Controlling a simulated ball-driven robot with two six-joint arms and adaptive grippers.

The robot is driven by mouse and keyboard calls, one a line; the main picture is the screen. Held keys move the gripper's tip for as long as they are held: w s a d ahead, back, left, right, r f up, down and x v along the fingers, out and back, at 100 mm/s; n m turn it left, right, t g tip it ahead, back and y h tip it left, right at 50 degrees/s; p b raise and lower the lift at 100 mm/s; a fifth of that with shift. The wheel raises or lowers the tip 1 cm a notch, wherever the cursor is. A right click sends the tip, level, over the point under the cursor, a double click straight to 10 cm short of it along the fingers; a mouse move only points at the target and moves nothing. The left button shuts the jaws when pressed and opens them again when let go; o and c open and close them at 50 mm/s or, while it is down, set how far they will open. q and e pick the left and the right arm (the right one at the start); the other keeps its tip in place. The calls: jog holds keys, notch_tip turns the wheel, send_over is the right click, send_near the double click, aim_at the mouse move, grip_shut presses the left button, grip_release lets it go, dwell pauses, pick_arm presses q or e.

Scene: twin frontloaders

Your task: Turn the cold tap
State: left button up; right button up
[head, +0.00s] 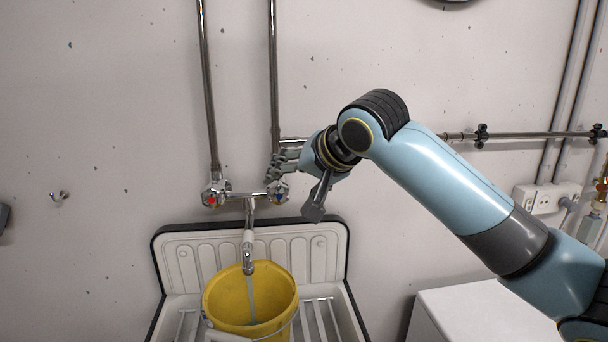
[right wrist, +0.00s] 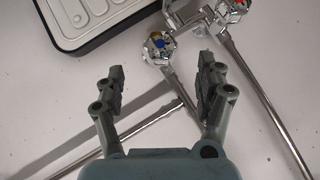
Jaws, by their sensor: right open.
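The cold tap (head: 279,191) is a chrome knob with a blue mark, on the wall above the sink at the foot of a vertical pipe. My right gripper (head: 286,164) is close to it, just above it in the head view. In the right wrist view the gripper (right wrist: 161,72) is open and empty. The blue-marked cold tap (right wrist: 160,46) shows between and just beyond its two fingertips. I cannot tell whether a finger touches it. My left gripper is not in view.
The red-marked hot tap (head: 213,193) is to the left. The spout (head: 248,255) hangs over a yellow bucket (head: 228,315) in the sink (head: 184,250); a thin pale streak runs down into the bucket. Pipes run up the wall behind the gripper.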

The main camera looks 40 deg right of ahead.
jog(key=shift+v, duration=1.95)
dwell(6.0)
